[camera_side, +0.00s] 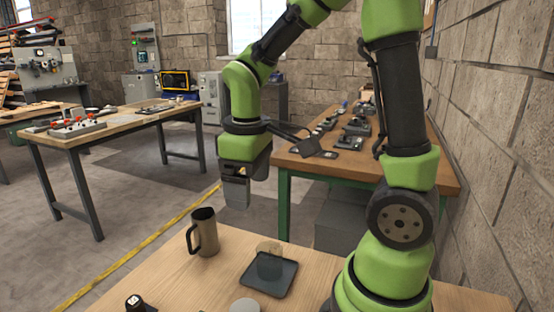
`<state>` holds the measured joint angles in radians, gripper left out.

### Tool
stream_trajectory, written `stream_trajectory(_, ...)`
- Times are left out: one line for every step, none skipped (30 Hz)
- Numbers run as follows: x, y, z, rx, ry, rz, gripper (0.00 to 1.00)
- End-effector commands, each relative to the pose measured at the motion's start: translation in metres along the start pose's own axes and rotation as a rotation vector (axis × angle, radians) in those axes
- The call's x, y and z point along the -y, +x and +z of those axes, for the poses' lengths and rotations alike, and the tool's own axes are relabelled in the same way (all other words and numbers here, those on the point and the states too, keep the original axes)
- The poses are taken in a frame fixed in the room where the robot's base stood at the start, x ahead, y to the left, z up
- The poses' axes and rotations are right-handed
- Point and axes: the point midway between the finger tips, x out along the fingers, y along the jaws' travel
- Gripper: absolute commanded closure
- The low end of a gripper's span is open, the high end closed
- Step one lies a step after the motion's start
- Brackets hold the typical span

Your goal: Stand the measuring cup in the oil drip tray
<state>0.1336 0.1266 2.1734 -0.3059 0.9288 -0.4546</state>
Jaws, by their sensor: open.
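A see-through cup (270,262), which looks like the measuring cup, stands upright in the dark, square oil drip tray (256,284). The tray lies flat on the wooden table. I cannot make out any markings or a handle on this cup. My gripper (235,205) is open and points down, above the table and to the left of the clear cup. It is apart from the cup and holds nothing that I can see.
A tall brownish metal mug (207,238) with a dark handle stands left of the tray. A pale round disc (245,306) and a small black object (135,303) lie near the front edge. Bare wood separates them. A tool-covered bench (345,170) stands behind.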

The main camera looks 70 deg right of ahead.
Motion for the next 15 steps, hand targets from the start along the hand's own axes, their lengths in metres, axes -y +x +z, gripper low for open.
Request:
stream_trajectory(0.009,-0.020,0.006,-0.082,0.056,-0.008,0.17)
stream_trajectory(0.014,-0.029,0.010,-0.123,0.093,-0.019,0.17)
stream_trajectory(0.021,-0.040,0.016,-0.178,0.141,-0.036,0.17)
stream_trajectory(0.026,-0.048,0.020,-0.219,0.176,-0.050,0.17)
stream_trajectory(0.031,-0.056,0.025,-0.259,0.209,-0.067,0.17)
stream_trajectory(0.037,-0.064,0.032,-0.309,0.253,-0.092,0.17)
stream_trajectory(0.042,-0.070,0.037,-0.345,0.283,-0.112,0.17)
stream_trajectory(0.046,-0.075,0.042,-0.378,0.310,-0.133,0.17)
stream_trajectory(0.051,-0.081,0.048,-0.418,0.345,-0.161,0.17)
stream_trajectory(0.054,-0.084,0.053,-0.444,0.367,-0.181,0.17)
stream_trajectory(0.057,-0.087,0.057,-0.469,0.387,-0.200,0.17)
stream_trajectory(0.061,-0.090,0.061,-0.495,0.411,-0.224,0.17)
stream_trajectory(0.063,-0.092,0.064,-0.512,0.426,-0.240,0.17)
stream_trajectory(0.065,-0.094,0.067,-0.526,0.438,-0.254,0.17)
stream_trajectory(0.067,-0.095,0.070,-0.541,0.453,-0.270,0.17)
